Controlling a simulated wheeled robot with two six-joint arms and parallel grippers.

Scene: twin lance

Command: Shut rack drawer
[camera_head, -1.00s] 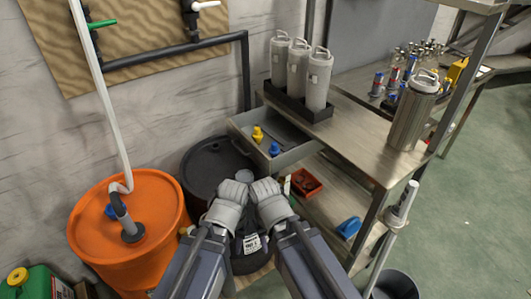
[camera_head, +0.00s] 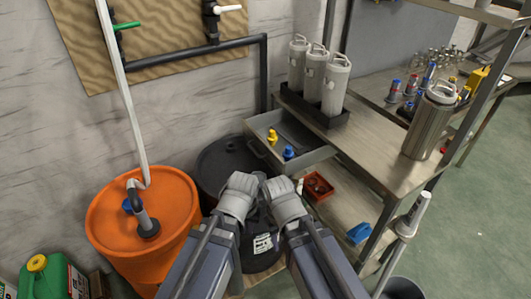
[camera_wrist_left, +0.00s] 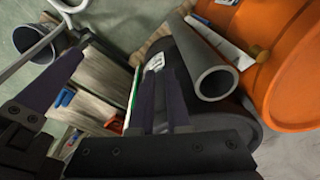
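The rack drawer (camera_head: 318,155) is a grey metal tray pulled out to the left from under the rack's top shelf (camera_head: 375,155). It stands open, with a yellow piece (camera_head: 272,136) and a blue piece (camera_head: 289,152) inside. My left gripper (camera_head: 242,182) is below and in front of the drawer, apart from it. In the left wrist view its dark fingers (camera_wrist_left: 110,95) are spread with nothing between them. My right gripper (camera_head: 287,190) is beside the left one; its fingers are hidden from the head view.
An orange drum (camera_head: 105,222) and a black drum (camera_head: 212,168) stand left of the rack. Three white canisters (camera_head: 334,85) and a steel canister (camera_head: 432,125) stand on the top shelf. A red bin (camera_head: 318,188) and a blue item (camera_head: 359,233) lie on the lower shelf.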

